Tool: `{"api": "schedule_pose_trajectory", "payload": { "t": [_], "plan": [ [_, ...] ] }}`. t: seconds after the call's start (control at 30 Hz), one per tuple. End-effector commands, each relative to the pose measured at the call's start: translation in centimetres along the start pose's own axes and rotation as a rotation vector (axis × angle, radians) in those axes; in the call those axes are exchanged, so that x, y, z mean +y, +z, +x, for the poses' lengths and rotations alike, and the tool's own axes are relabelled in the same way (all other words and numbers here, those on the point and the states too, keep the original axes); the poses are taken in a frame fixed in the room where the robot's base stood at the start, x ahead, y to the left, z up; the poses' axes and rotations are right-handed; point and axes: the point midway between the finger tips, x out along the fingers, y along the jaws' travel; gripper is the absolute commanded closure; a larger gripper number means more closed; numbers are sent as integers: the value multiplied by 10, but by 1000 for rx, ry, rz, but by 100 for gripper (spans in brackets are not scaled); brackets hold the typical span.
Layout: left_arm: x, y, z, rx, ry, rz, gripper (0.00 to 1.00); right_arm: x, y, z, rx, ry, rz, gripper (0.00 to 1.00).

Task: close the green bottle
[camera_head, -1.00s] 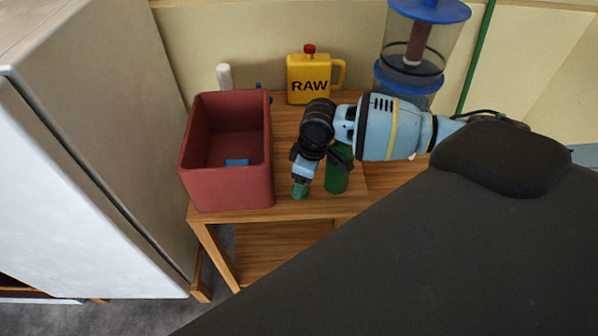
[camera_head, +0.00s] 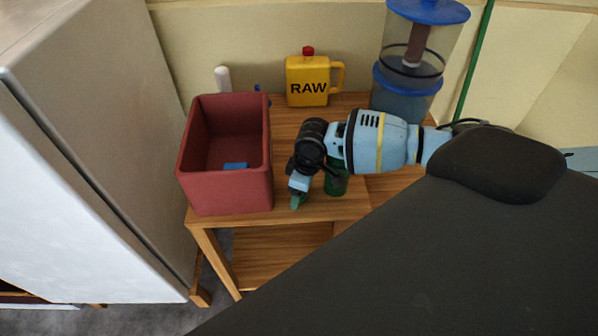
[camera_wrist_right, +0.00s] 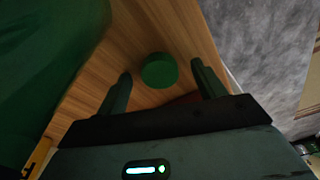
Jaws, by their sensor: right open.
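The green bottle (camera_head: 337,184) stands on the wooden table, partly hidden behind my right arm. In the right wrist view a large green surface, apparently the bottle (camera_wrist_right: 45,60), fills the left side, close to the camera. A round green cap (camera_wrist_right: 160,70) shows against the wood, between my right fingertips in the picture. My right gripper (camera_wrist_right: 160,72) is open with a finger on each side of the cap. In the head view this gripper (camera_head: 298,203) points down beside the bottle, near the table's front edge. Whether the fingers touch the cap cannot be told. My left gripper is not in view.
A red bin (camera_head: 225,190) with a blue item (camera_head: 235,165) inside stands just left of the gripper. A yellow RAW jug (camera_head: 307,80) and a clear container with blue parts (camera_head: 408,80) stand behind. A white cabinet (camera_head: 90,215) is at the left.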

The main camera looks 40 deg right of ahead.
Motion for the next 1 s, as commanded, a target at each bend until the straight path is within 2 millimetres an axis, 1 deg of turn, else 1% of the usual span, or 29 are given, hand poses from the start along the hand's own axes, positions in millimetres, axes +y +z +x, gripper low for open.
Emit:
{"api": "schedule_pose_trajectory", "payload": {
  "t": [0.07, 0.1, 0.4, 0.47, 0.87, 1.0],
  "plan": [
    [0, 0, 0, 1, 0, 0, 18, 0, 0, 0, 0, 0, 0, 31],
    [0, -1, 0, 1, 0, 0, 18, 0, 0, 0, 0, 0, 0, 33],
    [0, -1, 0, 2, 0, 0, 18, 0, 0, 0, 0, 0, 0, 73],
    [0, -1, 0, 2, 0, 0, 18, 0, 0, 0, 0, 0, 0, 79],
    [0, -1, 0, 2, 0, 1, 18, 0, 0, -1, 0, 0, 0, 80],
    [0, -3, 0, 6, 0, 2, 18, 1, -2, -10, 3, 1, 1, 80]
  ]
}}
